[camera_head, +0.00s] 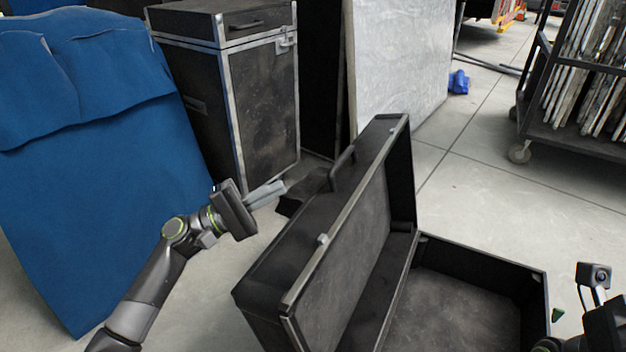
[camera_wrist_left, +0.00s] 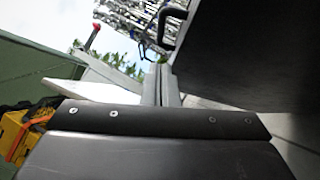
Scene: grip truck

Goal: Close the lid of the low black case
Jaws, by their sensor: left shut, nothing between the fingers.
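The low black case stands open on the floor in the head view. Its lid (camera_head: 345,225) is tilted up, with a metal edge and a handle on its outer face. Its base (camera_head: 485,252) lies open to the right and looks empty where it shows. My left gripper (camera_head: 283,187) is shut and empty, on the outer side of the lid, left of the handle. Whether it touches the lid I cannot tell. In the left wrist view the shut fingers (camera_wrist_left: 166,84) point ahead, with the dark lid (camera_wrist_left: 250,50) to their right. My right gripper's fingers are out of sight.
A tall black flight case (camera_head: 265,110) stands behind my left gripper, and a blue padded cover (camera_head: 110,190) is at the left. A pale panel (camera_head: 400,60) leans behind the lid. A wheeled cart (camera_head: 580,145) is at the back right. Floor is free beyond the base.

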